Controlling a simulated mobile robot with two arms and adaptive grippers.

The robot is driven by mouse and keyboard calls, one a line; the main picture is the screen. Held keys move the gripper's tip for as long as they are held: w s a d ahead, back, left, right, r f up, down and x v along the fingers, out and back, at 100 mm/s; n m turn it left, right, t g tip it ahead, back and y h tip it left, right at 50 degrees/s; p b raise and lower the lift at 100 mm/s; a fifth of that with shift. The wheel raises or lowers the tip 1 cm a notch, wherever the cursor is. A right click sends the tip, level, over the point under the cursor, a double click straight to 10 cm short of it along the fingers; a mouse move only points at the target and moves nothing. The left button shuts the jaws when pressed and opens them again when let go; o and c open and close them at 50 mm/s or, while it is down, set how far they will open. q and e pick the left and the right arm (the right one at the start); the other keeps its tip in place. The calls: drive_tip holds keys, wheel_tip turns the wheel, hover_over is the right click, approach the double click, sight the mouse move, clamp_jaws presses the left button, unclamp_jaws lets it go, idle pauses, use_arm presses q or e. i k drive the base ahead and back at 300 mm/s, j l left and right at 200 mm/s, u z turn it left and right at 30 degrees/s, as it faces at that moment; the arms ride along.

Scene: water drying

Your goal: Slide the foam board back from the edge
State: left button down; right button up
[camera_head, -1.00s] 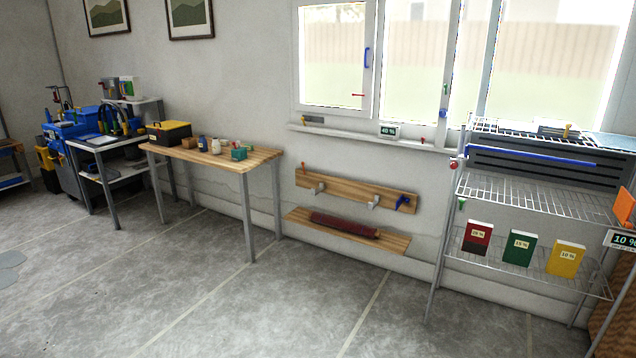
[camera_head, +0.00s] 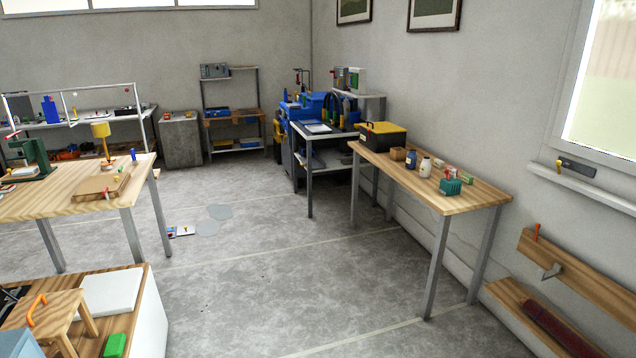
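A white flat slab (camera_head: 112,291), which looks like the foam board, lies on a low wooden-topped unit (camera_head: 143,292) at the bottom left. It lies close to the unit's far edge; I cannot tell whether it sticks out past it. Neither of my grippers is in view.
A small wooden stool (camera_head: 62,316) and a green block (camera_head: 115,345) share the unit's top. A larger wooden table (camera_head: 60,205) stands behind it. A long wooden table (camera_head: 460,197) stands along the right wall. The grey floor (camera_head: 260,270) between is mostly clear.

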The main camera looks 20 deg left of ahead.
sight(115, 292)
drive_tip(key=i+j+u, duration=0.2)
drive_tip(key=i+u, duration=0.95)
drive_tip(key=i+l+u, duration=0.35)
drive_tip(key=i+j, duration=0.1)
